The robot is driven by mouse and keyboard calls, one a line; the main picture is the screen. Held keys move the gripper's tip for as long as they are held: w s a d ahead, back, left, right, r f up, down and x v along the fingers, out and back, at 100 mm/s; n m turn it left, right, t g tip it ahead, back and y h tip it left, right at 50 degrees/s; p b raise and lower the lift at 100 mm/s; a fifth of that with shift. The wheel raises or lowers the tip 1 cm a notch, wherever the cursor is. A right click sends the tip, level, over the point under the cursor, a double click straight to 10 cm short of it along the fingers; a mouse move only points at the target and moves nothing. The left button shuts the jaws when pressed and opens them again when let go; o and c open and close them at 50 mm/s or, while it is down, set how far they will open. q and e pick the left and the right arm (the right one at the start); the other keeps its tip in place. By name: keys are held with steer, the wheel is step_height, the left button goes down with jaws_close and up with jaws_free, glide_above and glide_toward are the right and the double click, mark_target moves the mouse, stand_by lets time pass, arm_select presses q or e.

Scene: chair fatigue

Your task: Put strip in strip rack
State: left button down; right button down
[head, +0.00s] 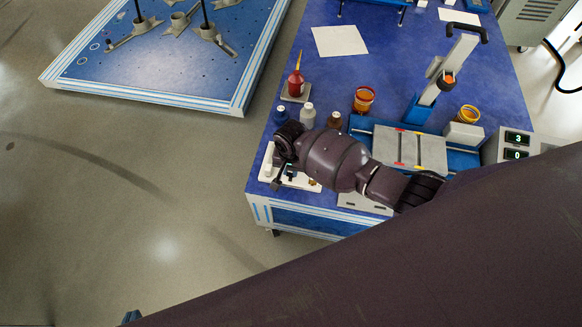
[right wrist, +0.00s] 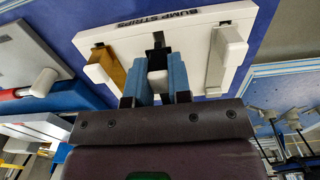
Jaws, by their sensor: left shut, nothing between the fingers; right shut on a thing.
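The strip rack (right wrist: 190,30) is a white board labelled "BUMP STRIPS". It also shows in the head view (head: 267,163), at the table's near left corner, partly hidden by my right arm. My right gripper (right wrist: 156,72) has its blue fingers shut on a dark strip with a pale end (right wrist: 157,63), at the middle of the rack, between a tan strip (right wrist: 105,66) and a white strip (right wrist: 230,48). Whether the held strip is seated in the rack cannot be told. Only a blue bit of my left gripper (head: 131,316) shows at the bottom edge of the head view, shut and empty.
Bottles (head: 307,115) and a red oil can (head: 296,84) stand behind the rack. A blue fixture with a grey plate (head: 425,152) and a counter box (head: 510,146) lie to the right.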

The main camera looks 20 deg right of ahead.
steer(key=shift+p, duration=0.4)
stand_by(1.1)
steer(key=shift+f+b, duration=0.5)
steer(key=shift+f, duration=0.65)
stand_by(0.4)
steer(key=c, duration=1)
jaws_free()
steer(key=shift+o, duration=0.2)
step_height(320, 180, up, 10)
steer(key=p, duration=0.4)
steer(key=shift+w, duration=0.1)
steer(key=shift+r, duration=0.45)
